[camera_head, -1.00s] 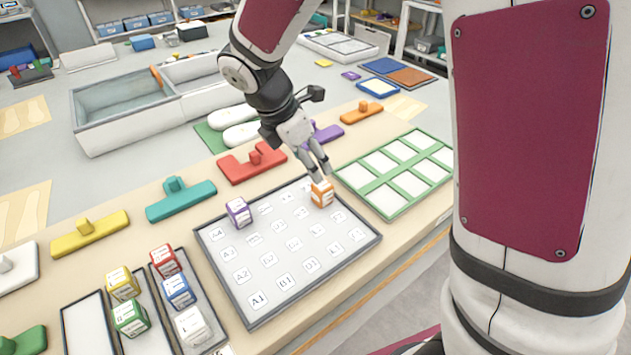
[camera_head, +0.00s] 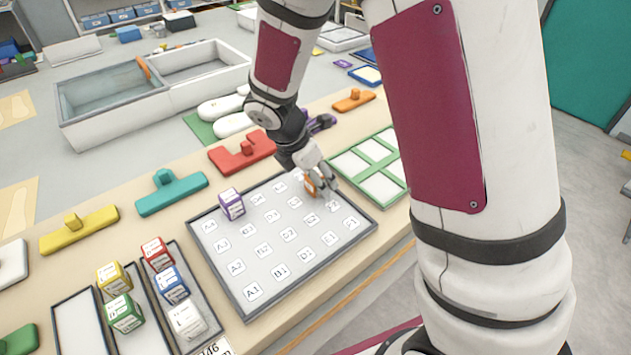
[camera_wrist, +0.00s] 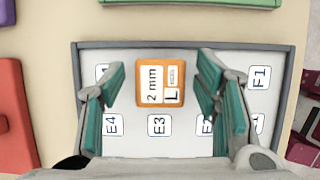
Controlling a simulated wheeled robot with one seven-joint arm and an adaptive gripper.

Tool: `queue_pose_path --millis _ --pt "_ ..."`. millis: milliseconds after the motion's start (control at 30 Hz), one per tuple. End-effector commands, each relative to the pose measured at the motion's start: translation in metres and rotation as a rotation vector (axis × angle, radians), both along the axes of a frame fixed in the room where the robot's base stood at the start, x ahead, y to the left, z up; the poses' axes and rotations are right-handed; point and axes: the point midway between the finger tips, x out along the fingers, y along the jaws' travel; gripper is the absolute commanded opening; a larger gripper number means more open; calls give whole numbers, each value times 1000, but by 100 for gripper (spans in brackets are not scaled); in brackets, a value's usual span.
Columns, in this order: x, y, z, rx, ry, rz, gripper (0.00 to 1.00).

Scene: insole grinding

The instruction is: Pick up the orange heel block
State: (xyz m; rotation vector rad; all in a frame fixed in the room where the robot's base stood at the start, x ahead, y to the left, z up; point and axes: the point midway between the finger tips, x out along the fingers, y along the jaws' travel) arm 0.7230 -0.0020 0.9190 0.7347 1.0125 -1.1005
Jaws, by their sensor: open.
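The orange heel block (camera_wrist: 143,83) has a white label reading "2 mm" and "L". It sits on the grid board (camera_head: 237,287) near the board's far edge, and shows partly behind my gripper in the head view (camera_head: 309,187). My gripper (camera_wrist: 161,88) is open, with its teal-padded fingers on either side of the block. I cannot tell how far above the board the fingertips are.
A purple block (camera_head: 231,204) stands on the board to the left. Several coloured blocks stand in narrow trays (camera_head: 77,320) at lower left. A green-framed tray (camera_head: 346,164) lies beyond the board. A red holder (camera_head: 240,153) lies behind the board.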

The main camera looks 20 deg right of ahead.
Motion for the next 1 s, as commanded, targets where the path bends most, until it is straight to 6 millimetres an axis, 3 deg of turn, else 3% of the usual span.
queue_pose_path --millis 100,333,733,1000 --pt "0 0 0 0 0 0 54" --pt "0 0 1 0 0 0 4" --pt "0 0 5 1 -2 -1 4" --pt "1 0 33 1 -6 -2 4"
